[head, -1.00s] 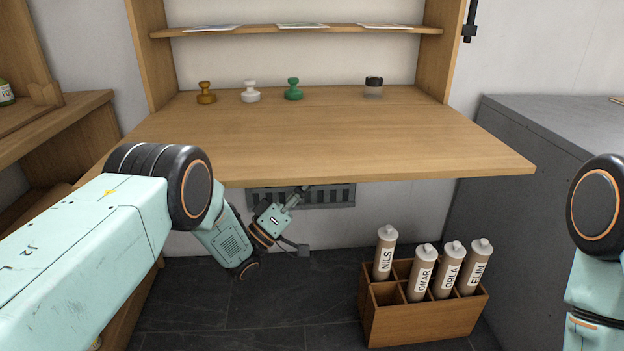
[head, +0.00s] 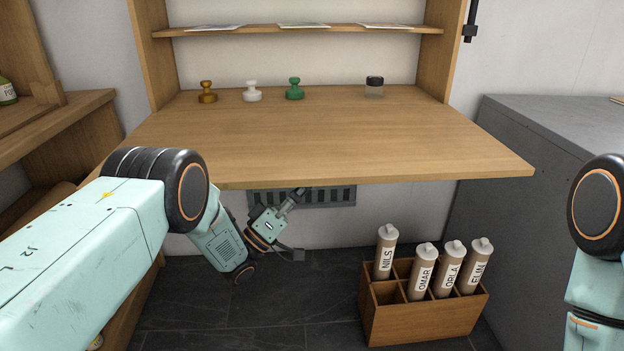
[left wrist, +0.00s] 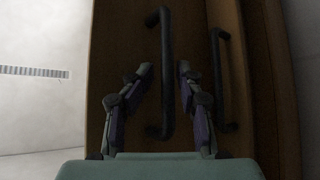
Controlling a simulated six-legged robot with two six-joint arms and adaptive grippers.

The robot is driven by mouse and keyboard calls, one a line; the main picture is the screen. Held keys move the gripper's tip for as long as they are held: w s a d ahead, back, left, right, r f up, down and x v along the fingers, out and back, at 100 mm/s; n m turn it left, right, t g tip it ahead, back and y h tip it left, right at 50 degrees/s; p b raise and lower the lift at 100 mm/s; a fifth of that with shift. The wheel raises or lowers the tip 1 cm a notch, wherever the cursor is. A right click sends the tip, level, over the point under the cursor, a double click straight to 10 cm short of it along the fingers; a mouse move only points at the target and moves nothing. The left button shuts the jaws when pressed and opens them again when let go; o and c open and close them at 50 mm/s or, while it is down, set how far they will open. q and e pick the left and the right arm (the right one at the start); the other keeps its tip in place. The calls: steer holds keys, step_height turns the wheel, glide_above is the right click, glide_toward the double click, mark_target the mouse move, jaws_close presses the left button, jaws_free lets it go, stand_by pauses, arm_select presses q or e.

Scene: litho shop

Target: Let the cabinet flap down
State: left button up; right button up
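The cabinet flap (head: 330,135) is down and looks level, standing out from the cabinet like a table top. In the left wrist view, a dark bar handle (left wrist: 166,75) is on a brown wooden panel, which I take to be the flap's underside. My left gripper (left wrist: 164,72) is open there, with a finger on each side of the handle and gaps between. My right gripper is out of view.
A wooden crate (head: 420,325) with several labelled tubes stands on the floor. A grey cabinet (head: 550,140) is at right, a wooden bench (head: 60,120) at left.

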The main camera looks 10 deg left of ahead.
arm_select(q)
steer(key=v, duration=0.5)
steer(key=shift+s+a+f, duration=0.2)
steer(key=shift+s+f, duration=0.05)
